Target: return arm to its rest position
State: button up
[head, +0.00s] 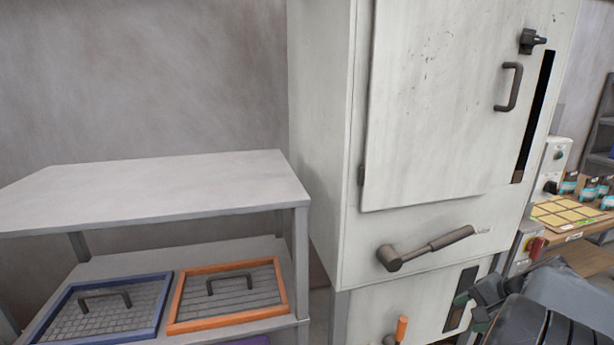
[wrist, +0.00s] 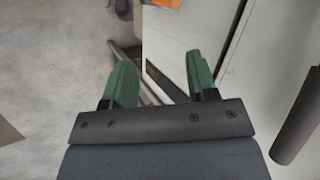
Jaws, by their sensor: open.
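My gripper (wrist: 162,80) shows in the wrist view with its two green fingers spread apart and nothing between them. Beyond the fingers lie the pale machine cabinet (wrist: 178,45) and the grey floor. In the head view my arm is at the lower right, in front of the lower part of the cabinet (head: 325,130). Part of a green finger (head: 462,299) shows there at the left end of my gripper; the fingertips are hard to make out.
A grey lever handle (head: 430,247) juts from the cabinet, with an orange-tipped lever (head: 401,328) below. A shelf (head: 150,190) at left holds a blue-framed screen (head: 60,320) and an orange-framed screen (head: 185,328). At right is a wooden bench (head: 590,258) with several bottles.

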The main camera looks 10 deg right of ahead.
jog(key=a+f+n+g+h, duration=0.3)
jog(key=a+n, duration=0.4)
jog(key=a, duration=0.9)
jog(key=shift+a+g, duration=0.15)
jog(key=shift+g, duration=0.15)
jog(key=a+n, duration=0.2)
jog(key=a, duration=0.1)
jog(key=s+a+r+n, duration=0.1)
jog(key=a+n, duration=0.1)
jog(key=a, duration=0.2)
jog(key=a+n+t, duration=0.1)
jog(key=a+n, duration=0.1)
jog(key=a, duration=0.2)
jog(key=shift+s+r, duration=0.15)
jog(key=shift+a+r+n, duration=0.1)
jog(key=shift+a+n, duration=0.4)
jog(key=shift+a, duration=0.1)
jog(key=shift+c, duration=1.4)
jog(key=shift+a, duration=0.15)
